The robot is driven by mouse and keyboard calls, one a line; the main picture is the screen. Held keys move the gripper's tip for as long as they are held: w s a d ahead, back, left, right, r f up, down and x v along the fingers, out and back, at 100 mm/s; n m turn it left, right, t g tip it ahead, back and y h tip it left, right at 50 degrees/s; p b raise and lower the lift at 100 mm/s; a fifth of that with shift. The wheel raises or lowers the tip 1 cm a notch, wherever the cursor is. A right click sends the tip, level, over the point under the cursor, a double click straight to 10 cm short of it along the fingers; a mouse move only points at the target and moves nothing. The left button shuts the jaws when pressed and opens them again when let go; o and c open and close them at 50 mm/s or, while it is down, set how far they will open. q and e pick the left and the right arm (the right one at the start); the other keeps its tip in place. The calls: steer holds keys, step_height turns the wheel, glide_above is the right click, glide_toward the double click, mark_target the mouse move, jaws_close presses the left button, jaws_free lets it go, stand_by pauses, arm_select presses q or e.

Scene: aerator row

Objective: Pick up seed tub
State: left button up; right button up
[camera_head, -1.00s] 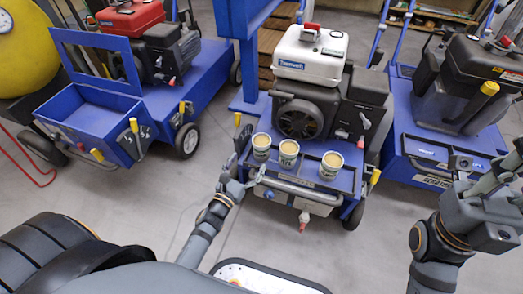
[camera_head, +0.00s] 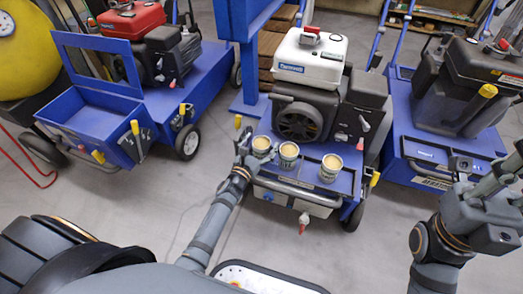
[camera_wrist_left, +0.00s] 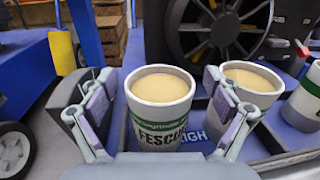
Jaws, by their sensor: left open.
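Three seed tubs, white-and-green tins of pale tan contents, stand in a row on the blue front tray (camera_head: 317,186) of the middle machine. The left tub (camera_head: 262,148) is closest to my left gripper (camera_head: 246,157). In the left wrist view this tub (camera_wrist_left: 160,112) shows "FESCUE" lettering and stands upright between the two open fingers of the gripper (camera_wrist_left: 160,84); contact is not clear. The middle tub (camera_head: 288,156) is just to the right, partly behind the right finger in the wrist view. The right tub (camera_head: 330,168) stands farther off. My right gripper (camera_head: 500,180) is at the right edge, fingertips partly cut off.
The middle machine has a white-topped engine (camera_head: 310,52) behind the tubs and a front bar (camera_head: 295,190). A blue cart with an open bin (camera_head: 95,118) is at left, another blue machine (camera_head: 430,150) at right. Grey floor is clear in front.

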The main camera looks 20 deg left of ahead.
arm_select(q)
steer(key=c, duration=1.2)
steer(key=shift+c, duration=0.9)
steer(key=shift+r, duration=0.15)
